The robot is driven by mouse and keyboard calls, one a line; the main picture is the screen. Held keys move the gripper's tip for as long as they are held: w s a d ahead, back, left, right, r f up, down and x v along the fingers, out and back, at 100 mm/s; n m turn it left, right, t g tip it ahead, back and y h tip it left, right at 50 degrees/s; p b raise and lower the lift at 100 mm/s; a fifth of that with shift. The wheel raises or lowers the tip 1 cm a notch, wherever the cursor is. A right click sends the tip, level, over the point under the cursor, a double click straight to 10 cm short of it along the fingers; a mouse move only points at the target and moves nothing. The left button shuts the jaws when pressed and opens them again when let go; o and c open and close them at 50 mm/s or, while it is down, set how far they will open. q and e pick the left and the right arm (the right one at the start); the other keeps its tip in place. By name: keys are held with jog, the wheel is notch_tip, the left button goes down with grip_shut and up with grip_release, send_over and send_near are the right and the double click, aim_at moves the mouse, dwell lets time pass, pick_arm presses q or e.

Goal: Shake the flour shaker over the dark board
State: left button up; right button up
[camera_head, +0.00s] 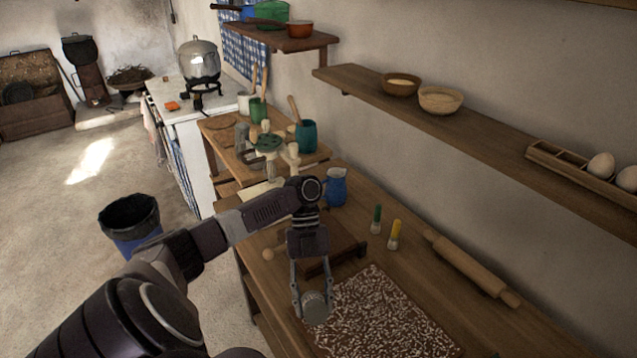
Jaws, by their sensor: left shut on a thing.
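My left gripper (313,296) points down and is shut on the flour shaker (316,309), a small grey, round-ended can. The shaker shows at the left edge of the dark board (340,276); its height above the board is hard to judge. The board lies on the wooden table and is covered with many white flecks. My left forearm hides part of the table behind the gripper. My right gripper is not in view.
A rolling pin (470,268) lies right of the board. A wooden shelf (490,132) runs along the wall. A bin (130,220) stands on the floor.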

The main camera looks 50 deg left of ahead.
pick_arm(q)
jog(key=shift+w+d+b, duration=0.15)
jog(key=shift+w+b, duration=0.25)
jog(key=shift+w, duration=0.05)
jog(key=shift+s+p, duration=0.35)
jog(key=shift+p, duration=0.2)
jog(key=shift+w+b, duration=0.35)
jog(key=shift+b, duration=0.1)
jog(key=shift+w, duration=0.15)
jog(key=shift+f, duration=0.1)
